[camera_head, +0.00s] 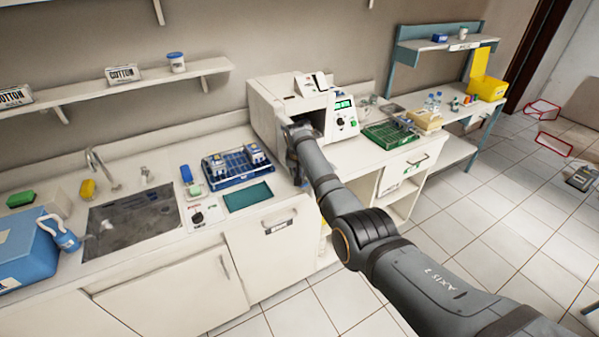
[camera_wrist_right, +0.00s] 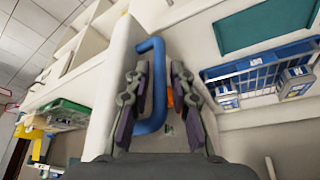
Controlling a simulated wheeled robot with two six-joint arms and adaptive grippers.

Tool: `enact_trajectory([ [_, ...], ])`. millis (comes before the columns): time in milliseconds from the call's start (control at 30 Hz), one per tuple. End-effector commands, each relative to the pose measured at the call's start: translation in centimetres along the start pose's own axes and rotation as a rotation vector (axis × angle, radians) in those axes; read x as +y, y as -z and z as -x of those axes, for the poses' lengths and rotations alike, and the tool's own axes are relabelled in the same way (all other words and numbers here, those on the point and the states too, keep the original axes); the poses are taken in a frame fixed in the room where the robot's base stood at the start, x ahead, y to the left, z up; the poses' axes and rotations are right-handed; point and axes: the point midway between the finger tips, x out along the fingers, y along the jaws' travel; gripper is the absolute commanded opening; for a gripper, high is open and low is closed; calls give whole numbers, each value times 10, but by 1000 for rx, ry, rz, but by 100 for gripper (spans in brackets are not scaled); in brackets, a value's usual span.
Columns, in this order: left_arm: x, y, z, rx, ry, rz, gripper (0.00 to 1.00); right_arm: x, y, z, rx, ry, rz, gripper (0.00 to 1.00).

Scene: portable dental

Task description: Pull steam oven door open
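The steam oven (camera_head: 272,105) is a white box on the counter, with a green display on its right front. A dark recess shows in its front beside my right gripper (camera_head: 297,133), which hides part of the front. In the right wrist view a blue U-shaped handle (camera_wrist_right: 159,70) stands out from a white panel (camera_wrist_right: 112,70), which looks like the door. My right gripper (camera_wrist_right: 160,105) has its two fingers apart, one on each side of the handle's bar, with small gaps visible. How far the door stands open is hard to tell. My left gripper is not in view.
A blue rack (camera_head: 240,168) and a teal mat (camera_head: 248,197) lie on the counter left of the oven. A green tray (camera_head: 388,136) stands to its right. A sink (camera_head: 130,220) is further left. Tiled floor (camera_head: 460,215) is clear in front of the right counter.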

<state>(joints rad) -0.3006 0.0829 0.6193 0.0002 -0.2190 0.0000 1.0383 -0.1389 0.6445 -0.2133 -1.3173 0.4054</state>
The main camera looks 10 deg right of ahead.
Motion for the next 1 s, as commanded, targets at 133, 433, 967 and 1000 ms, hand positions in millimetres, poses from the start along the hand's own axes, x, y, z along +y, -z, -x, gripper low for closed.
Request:
enact_trajectory([
  [133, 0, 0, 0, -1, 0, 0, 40, -1, 0, 9, 1, 0, 1, 22],
  [433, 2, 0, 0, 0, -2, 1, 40, -1, 0, 76, 4, 3, -1, 22],
  [967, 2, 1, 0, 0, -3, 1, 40, -1, 0, 120, 1, 0, 1, 22],
  [1000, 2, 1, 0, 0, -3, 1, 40, -1, 0, 120, 1, 0, 1, 22],
])
